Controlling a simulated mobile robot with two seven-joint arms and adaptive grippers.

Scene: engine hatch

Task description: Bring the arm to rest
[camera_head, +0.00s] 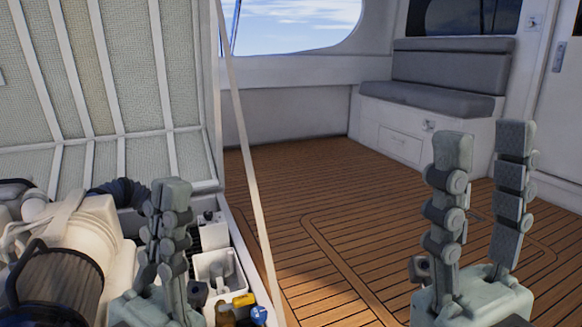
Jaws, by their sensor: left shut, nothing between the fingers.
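My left gripper (170,190) is at the lower left, pointing up, its fingers together with nothing between them. It stands in front of the open engine hatch (100,100), over the engine bay in the picture. My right gripper (484,145) is at the lower right, pointing up in front of the wooden deck (330,210). Its two fingers are spread apart with a clear empty gap between them. The arms behind both grippers are cut off by the bottom edge.
The engine (85,235) with a dark hose (122,190) fills the lower left. A white open box (215,268) and small yellow and blue parts lie beside it. A slanting strut (245,150) borders the hatch. A grey-cushioned seat (430,95) stands at the back right. The middle deck is clear.

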